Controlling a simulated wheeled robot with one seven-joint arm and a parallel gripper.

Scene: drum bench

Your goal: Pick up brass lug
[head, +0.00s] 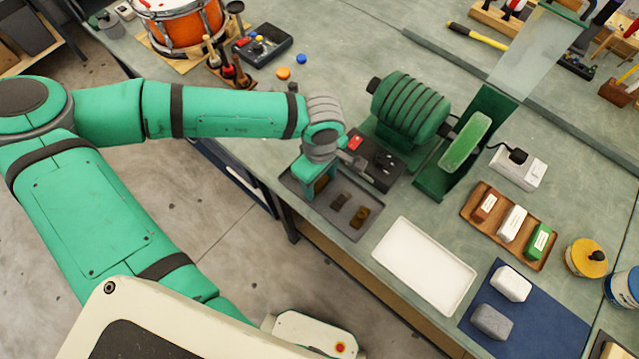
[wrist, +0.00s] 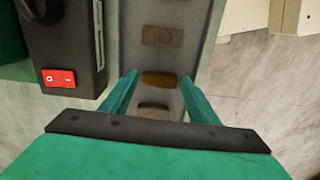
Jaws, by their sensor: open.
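My gripper (head: 319,187) points down over the left part of a shallow grey tray (head: 373,223). In the wrist view its two green fingers stand apart, and the gripper (wrist: 159,78) is open. A yellowish-brown lug, the brass lug (wrist: 160,79), shows in the gap between the fingertips, not gripped. A duller brown lug (wrist: 163,37) lies farther along the tray, and another (wrist: 153,107) lies nearer my palm, partly hidden. In the head view two brown lugs, one (head: 340,201) and another (head: 360,217), lie right of my gripper; the gripper hides that tray end.
A black switch box with a red switch (head: 355,143) stands close beside the tray, beneath the green grinder (head: 410,105). An empty white tray (head: 425,265) lies to the right. A wooden tray (head: 473,203) of bars is farther right. The bench's front edge is close below the grey tray.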

